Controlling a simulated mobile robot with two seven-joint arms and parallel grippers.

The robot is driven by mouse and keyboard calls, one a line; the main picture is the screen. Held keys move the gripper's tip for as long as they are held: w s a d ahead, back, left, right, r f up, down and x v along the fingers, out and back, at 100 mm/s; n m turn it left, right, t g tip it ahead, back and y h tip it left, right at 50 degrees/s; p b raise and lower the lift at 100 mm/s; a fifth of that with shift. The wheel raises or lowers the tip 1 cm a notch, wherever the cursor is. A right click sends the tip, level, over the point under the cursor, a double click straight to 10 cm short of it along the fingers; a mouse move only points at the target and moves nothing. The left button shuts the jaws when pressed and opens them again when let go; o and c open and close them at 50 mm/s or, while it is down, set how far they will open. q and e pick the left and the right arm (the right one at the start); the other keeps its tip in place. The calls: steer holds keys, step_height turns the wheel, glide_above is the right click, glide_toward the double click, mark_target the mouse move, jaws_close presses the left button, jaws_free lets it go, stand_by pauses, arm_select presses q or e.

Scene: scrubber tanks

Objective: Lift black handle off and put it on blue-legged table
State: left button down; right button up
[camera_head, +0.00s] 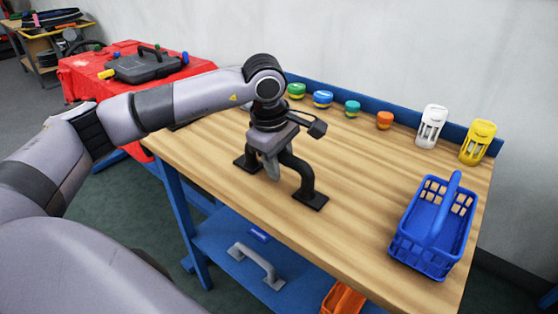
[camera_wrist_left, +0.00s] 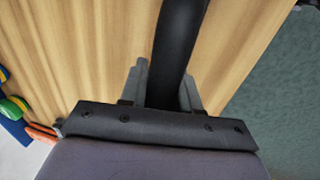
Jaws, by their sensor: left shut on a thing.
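The black handle (camera_head: 303,178) is an arched bar with two flat feet. It stands on the wooden top of the blue-legged table (camera_head: 215,165), near the front edge, with its feet at or very near the wood. My left gripper (camera_head: 271,165) points down and is shut on the handle's arch. In the left wrist view the black bar (camera_wrist_left: 178,50) runs between the two grey fingers (camera_wrist_left: 165,85). The gripper hides part of the arch. My right gripper is not in view.
A blue basket (camera_head: 433,228) stands at the table's right. Several coloured lids (camera_head: 322,99) and white (camera_head: 431,127) and yellow (camera_head: 477,142) holders line the back. A grey handle (camera_head: 257,265) lies on the lower shelf. A red-covered table (camera_head: 85,75) with a black case (camera_head: 143,65) stands behind left.

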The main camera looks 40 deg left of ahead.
arm_select(q)
steer(key=shift+r, duration=0.1)
stand_by(0.7)
steer(key=shift+c, duration=1.2)
jaws_free()
steer(key=shift+s+r+p, duration=0.25)
steer(key=shift+r+p, duration=0.45)
steer(key=shift+r, duration=0.4)
steer(key=shift+s+r+p, duration=0.2)
steer(key=shift+r+p, duration=0.5)
steer(key=shift+r, duration=0.4)
steer(key=shift+r, duration=0.1)
steer(key=shift+r+p, duration=1.7)
steer(key=shift+r, duration=0.7)
